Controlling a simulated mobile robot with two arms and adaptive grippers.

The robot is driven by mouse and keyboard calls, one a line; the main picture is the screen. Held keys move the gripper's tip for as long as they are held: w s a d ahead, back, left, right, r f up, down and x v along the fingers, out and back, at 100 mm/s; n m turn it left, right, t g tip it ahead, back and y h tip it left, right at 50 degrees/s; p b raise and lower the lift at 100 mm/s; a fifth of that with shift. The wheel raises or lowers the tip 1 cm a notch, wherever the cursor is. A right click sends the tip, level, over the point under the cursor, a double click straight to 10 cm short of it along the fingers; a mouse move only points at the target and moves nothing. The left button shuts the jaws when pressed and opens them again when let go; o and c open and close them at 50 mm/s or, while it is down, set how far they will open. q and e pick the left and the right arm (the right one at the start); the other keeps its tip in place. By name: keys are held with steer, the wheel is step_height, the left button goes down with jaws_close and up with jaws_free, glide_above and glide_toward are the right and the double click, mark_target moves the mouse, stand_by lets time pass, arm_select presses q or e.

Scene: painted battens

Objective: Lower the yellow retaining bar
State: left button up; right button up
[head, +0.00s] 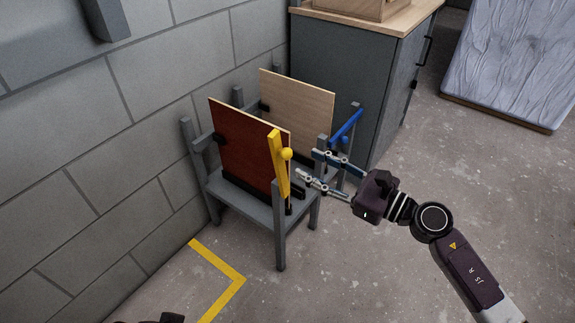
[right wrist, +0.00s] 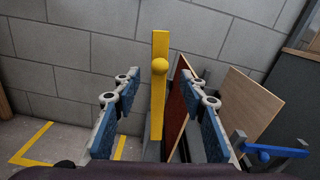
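The yellow retaining bar (head: 279,163) stands nearly upright at the front of a grey rack (head: 245,207), beside a dark red panel (head: 245,145). It has a round yellow knob near its middle. In the right wrist view the yellow bar (right wrist: 158,95) rises between my two fingers. My right gripper (head: 308,166) is open, with its fingertips just right of the bar in the head view; contact cannot be told. In the right wrist view my right gripper (right wrist: 157,92) shows blue pads spread apart. My left gripper is not clearly in view; only a dark part of mine shows at the bottom edge.
A blue bar (head: 347,126) with a knob slants on the rack beside a pale wood panel (head: 300,105). A grey cabinet (head: 345,70) stands behind, and a block wall (head: 90,150) closes the left. Floor at the front and right is clear, with yellow tape (head: 222,268).

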mark_target(291, 155)
steer(key=x, duration=0.7)
steer(key=shift+w+a+r, duration=0.1)
steer(key=shift+w+a, duration=0.1)
steer(key=shift+a, duration=0.05)
jaws_close()
